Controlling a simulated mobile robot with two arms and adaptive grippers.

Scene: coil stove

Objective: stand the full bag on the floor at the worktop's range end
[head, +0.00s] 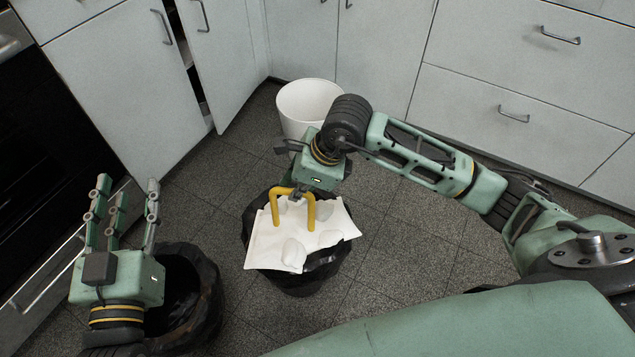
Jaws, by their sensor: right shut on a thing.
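A black bag (300,277) is in the middle of the head view, with a white, lumpy sheet-like top (265,245) and a yellow handle (311,213) standing up from it. My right gripper (297,198) is shut on the top of the yellow handle, right above the bag. The gripper and wrist hide the bag's far side. I cannot tell whether the bag's bottom touches the floor. My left gripper (125,208) is at the lower left with its fingers apart, pointing up, and empty.
A second black, open-topped bag or bin (208,290) stands behind my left gripper, its inside dark. A white bin (308,100) stands by the back cabinets. A dark oven front (40,150) is at the left; a cabinet door (220,50) stands ajar.

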